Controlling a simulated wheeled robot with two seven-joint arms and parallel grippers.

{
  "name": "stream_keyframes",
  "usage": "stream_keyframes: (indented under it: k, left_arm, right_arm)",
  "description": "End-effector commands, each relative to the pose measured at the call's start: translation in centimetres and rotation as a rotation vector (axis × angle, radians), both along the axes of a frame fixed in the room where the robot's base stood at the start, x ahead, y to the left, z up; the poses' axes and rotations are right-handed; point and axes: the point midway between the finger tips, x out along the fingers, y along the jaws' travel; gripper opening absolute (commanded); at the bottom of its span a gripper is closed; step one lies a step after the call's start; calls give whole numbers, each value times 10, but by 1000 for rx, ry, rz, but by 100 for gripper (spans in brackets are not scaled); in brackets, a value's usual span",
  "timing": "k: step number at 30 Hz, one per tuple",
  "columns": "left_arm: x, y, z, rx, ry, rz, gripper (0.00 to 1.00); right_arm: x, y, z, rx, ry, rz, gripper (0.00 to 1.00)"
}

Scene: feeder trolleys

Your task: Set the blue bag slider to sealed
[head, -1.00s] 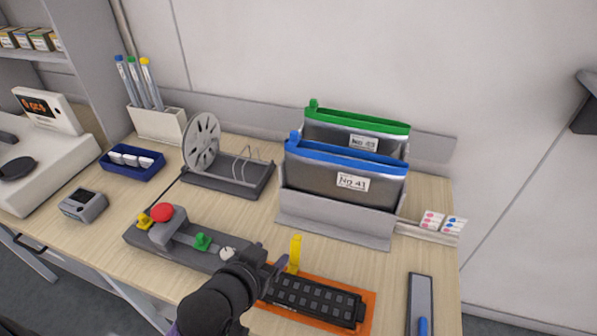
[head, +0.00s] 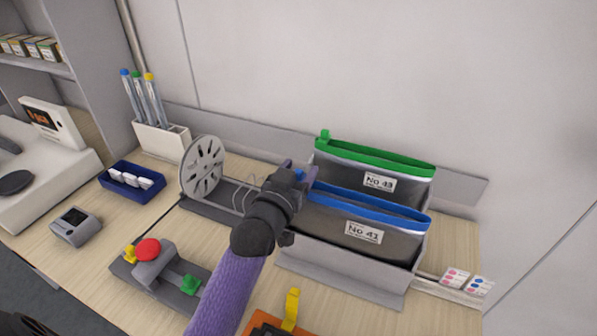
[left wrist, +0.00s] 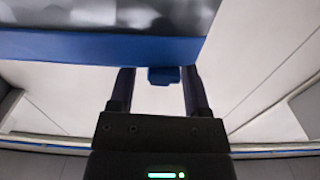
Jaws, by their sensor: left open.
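The blue bag (head: 363,232), with a blue top strip and a "No 41" label, stands upright in a grey holder (head: 340,277). Its small blue slider (left wrist: 164,76) is at the left end of the strip in the head view, mostly hidden there by my gripper. My left gripper (head: 300,175) is at that left end. In the left wrist view the open fingers (left wrist: 158,85) have the slider between their tips, with a gap on each side. The blue strip (left wrist: 100,47) crosses just beyond them. My right gripper is in neither view.
The green bag (head: 375,170) stands just behind the blue one. A reel stand (head: 203,167) is close left of my gripper.

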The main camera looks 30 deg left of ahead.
Motion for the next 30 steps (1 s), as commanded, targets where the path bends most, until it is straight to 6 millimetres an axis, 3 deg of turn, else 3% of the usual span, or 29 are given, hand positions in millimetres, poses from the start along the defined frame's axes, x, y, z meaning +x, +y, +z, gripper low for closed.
stream_keyframes:
  k: [7,16,30]
  left_arm:
    - [1,0,0,0,2,0,62]
    - [1,0,0,0,2,0,0]
    - [1,0,0,0,2,0,0]
  right_arm:
    - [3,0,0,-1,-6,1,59]
    - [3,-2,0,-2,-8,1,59]
    - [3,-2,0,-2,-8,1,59]
